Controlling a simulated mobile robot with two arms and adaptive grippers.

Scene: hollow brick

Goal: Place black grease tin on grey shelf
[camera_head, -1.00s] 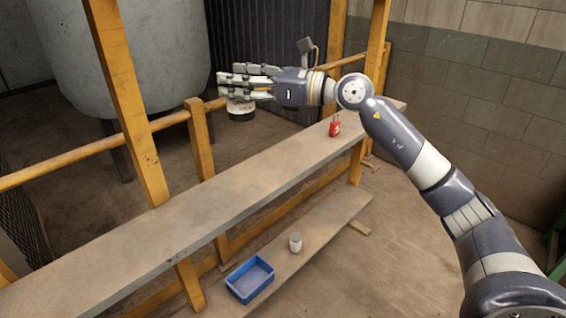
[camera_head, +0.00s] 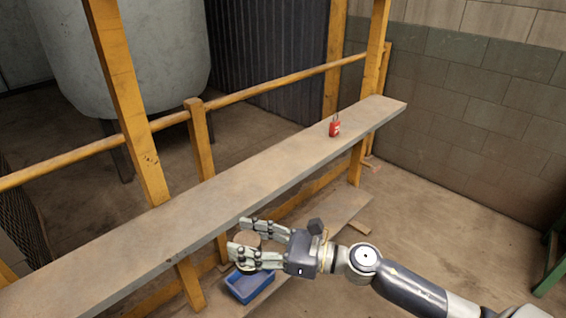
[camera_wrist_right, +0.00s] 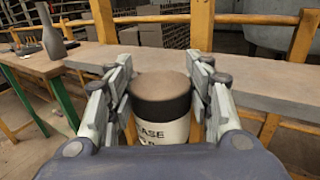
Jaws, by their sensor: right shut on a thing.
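My right gripper (camera_head: 242,238) is shut on the black grease tin (camera_head: 247,240). In the right wrist view the tin (camera_wrist_right: 160,108) stands upright between the fingers (camera_wrist_right: 163,75). It has a dusty brown top, a black upper band and a white label with part of "GREASE" readable. The long grey shelf (camera_head: 215,190) is a plank on yellow posts. In the right wrist view the shelf (camera_wrist_right: 265,88) lies beyond the tin. My left gripper is not in view.
A red padlock-like object (camera_head: 334,127) stands near the shelf's right end; the rest of the plank is clear. A blue tray (camera_head: 250,288) sits on a lower plank (camera_head: 335,215). Yellow posts (camera_head: 128,100) rise along the shelf. A bottle (camera_wrist_right: 52,36) stands on a green-legged table.

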